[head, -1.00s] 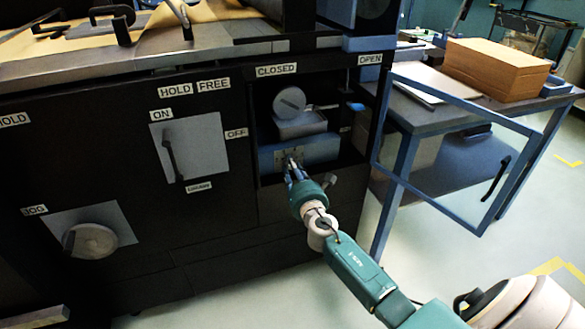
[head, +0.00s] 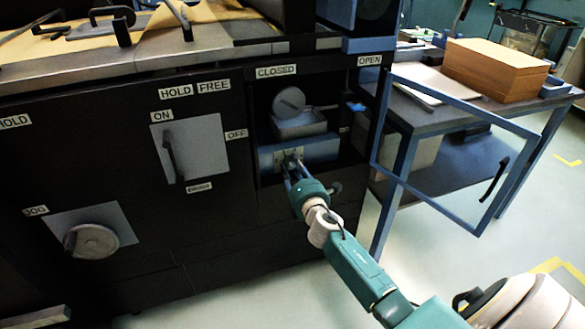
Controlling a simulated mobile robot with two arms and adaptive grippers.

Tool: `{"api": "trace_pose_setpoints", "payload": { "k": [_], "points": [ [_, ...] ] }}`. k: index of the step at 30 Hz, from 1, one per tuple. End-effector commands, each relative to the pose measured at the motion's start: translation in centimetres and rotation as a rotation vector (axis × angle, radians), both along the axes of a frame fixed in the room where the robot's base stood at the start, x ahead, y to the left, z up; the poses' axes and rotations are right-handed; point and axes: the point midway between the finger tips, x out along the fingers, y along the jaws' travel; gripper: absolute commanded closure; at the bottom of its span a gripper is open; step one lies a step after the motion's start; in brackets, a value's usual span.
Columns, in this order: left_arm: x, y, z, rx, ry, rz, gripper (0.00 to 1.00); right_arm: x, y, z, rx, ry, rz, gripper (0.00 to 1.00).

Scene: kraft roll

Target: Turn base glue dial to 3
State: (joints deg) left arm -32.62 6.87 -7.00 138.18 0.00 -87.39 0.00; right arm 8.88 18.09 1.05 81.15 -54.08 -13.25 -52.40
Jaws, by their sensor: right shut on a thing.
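My right gripper (head: 291,165) reaches into an open compartment in the black machine. Its fingers are shut on a small part at the front of a blue-grey box (head: 322,149), over a light plate. The gripper covers most of that part, which may be the glue dial. I cannot read any number there. Above the box sits a round grey knob (head: 288,101) on a grey block. My left gripper is not in view.
A framed clear door (head: 455,150) stands open to the right of the compartment. A switch panel (head: 197,146) with a lever and a round jog knob (head: 91,242) are on the left. A table (head: 425,117) with a brown stack (head: 495,68) stands behind the door.

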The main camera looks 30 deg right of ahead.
Motion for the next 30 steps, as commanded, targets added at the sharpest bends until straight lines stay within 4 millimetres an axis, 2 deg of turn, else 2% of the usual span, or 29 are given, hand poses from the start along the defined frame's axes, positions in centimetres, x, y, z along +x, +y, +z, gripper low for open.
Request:
{"api": "trace_pose_setpoints", "payload": {
  "k": [12,13,15,25,30],
  "points": [
    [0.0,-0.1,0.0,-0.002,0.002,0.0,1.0,0.0,-0.2,0.0,0.006,-0.001,-0.005,0.99],
    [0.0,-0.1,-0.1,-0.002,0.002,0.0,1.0,0.0,-0.2,0.0,0.006,-0.001,-0.005,0.67],
    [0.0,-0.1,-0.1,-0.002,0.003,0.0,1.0,0.0,-0.2,0.0,0.006,-0.002,-0.004,0.54],
    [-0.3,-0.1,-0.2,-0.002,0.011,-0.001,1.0,-0.2,0.0,0.0,0.005,-0.001,-0.001,0.54],
    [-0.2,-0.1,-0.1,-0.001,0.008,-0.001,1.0,-2.1,0.5,0.0,0.004,0.001,-0.001,0.54]
  ]
}}
